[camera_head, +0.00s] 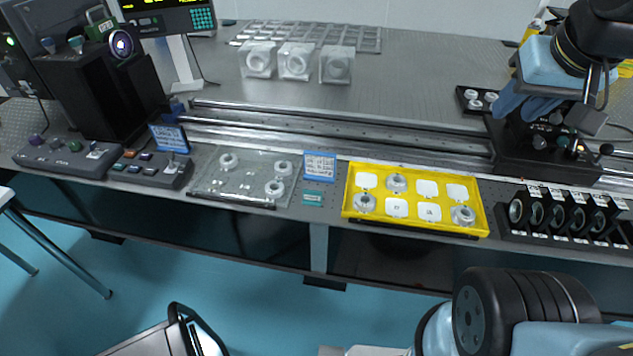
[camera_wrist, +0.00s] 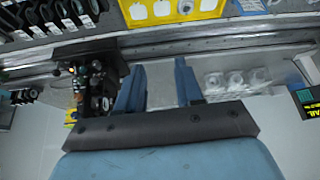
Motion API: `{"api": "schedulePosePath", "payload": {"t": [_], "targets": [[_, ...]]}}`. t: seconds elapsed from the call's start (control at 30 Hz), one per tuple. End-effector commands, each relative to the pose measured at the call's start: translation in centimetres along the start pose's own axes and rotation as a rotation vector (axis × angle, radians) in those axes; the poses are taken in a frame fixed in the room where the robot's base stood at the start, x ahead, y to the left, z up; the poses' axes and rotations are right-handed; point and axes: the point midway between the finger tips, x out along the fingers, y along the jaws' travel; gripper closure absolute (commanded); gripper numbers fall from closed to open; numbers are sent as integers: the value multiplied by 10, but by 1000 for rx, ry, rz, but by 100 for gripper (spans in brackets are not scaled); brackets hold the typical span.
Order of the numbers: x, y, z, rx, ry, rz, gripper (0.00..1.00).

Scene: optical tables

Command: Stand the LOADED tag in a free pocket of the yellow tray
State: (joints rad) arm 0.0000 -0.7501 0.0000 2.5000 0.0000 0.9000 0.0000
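The yellow tray (camera_head: 484,222) lies on the front of the optical table, with two rows of pockets. Part of the tray shows at the top of the wrist view (camera_wrist: 208,10).
A clear plate (camera_head: 247,177) with ring parts lies left of the card. A black rack of lenses (camera_head: 560,225) stands right of the tray. Rails (camera_head: 330,130) run behind. Clear cubes (camera_head: 296,62) sit farther back.

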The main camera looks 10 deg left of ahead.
Motion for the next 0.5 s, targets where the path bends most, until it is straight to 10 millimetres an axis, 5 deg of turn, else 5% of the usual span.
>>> {"api": "schedulePosePath", "payload": {"t": [0.27, 0.5], "targets": [[9, -10, -11, -72, -28, -15, 64], [45, -55, -40, -336, -115, -72, 64]]}}
